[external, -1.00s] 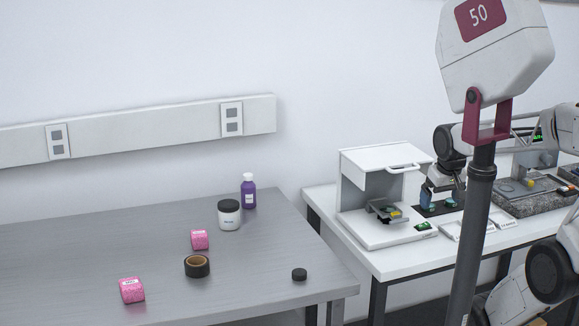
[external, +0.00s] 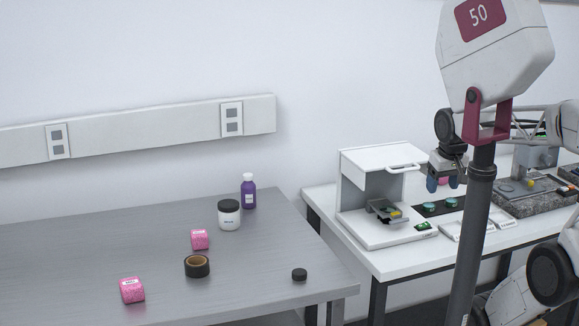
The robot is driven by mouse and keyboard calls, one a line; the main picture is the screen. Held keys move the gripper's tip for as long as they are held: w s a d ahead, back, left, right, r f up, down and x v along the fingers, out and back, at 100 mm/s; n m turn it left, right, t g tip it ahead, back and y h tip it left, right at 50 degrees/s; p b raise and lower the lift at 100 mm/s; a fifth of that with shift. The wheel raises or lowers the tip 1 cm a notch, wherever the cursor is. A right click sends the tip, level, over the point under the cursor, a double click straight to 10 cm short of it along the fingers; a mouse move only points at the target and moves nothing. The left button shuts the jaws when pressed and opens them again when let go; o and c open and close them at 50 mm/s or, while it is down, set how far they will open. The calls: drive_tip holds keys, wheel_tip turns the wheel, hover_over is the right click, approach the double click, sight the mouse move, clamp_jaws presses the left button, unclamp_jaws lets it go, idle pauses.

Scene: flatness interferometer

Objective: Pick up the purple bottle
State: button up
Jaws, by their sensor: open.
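The purple bottle (external: 249,194) stands upright at the back right of the grey table, with a white cap and a white label. A white jar with a dark lid stands just in front of it and to its left. My gripper (external: 443,184) is far to the right of the bottle, over the white table, with its blue fingertips pointing down. It is open. The pole in front of it hides part of the arm.
The white jar (external: 229,216), two pink boxes (external: 199,239) (external: 132,291), a tape roll (external: 197,266) and a black puck (external: 299,274) sit on the grey table (external: 90,245). A white instrument (external: 375,157) stands between my gripper and the bottle. A gap separates the tables.

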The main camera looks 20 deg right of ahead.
drive_tip(key=w+r+t+h, duration=0.1)
drive_tip(key=w+r+t, duration=0.3)
drive_tip(key=w, duration=1.4)
drive_tip(key=w+a+r+n+t, duration=0.15)
drive_tip(key=w+a, duration=0.25)
drive_tip(key=w, duration=0.4)
drive_tip(key=w+a+r+t, duration=0.1)
drive_tip(key=w+a+t, duration=0.15)
drive_tip(key=w, duration=0.55)
drive_tip(key=n+y, duration=0.6)
drive_tip(key=y, duration=0.3)
hover_over(248, 190)
drive_tip(key=s+d, duration=0.2)
drive_tip(key=d, duration=0.2)
wheel_tip(248, 190, down, 21)
drive_tip(key=shift+s+f+t, duration=0.1)
drive_tip(key=shift+f+t, duration=0.05)
drive_tip(key=shift+t, duration=0.15)
drive_tip(key=shift+x, duration=1.3)
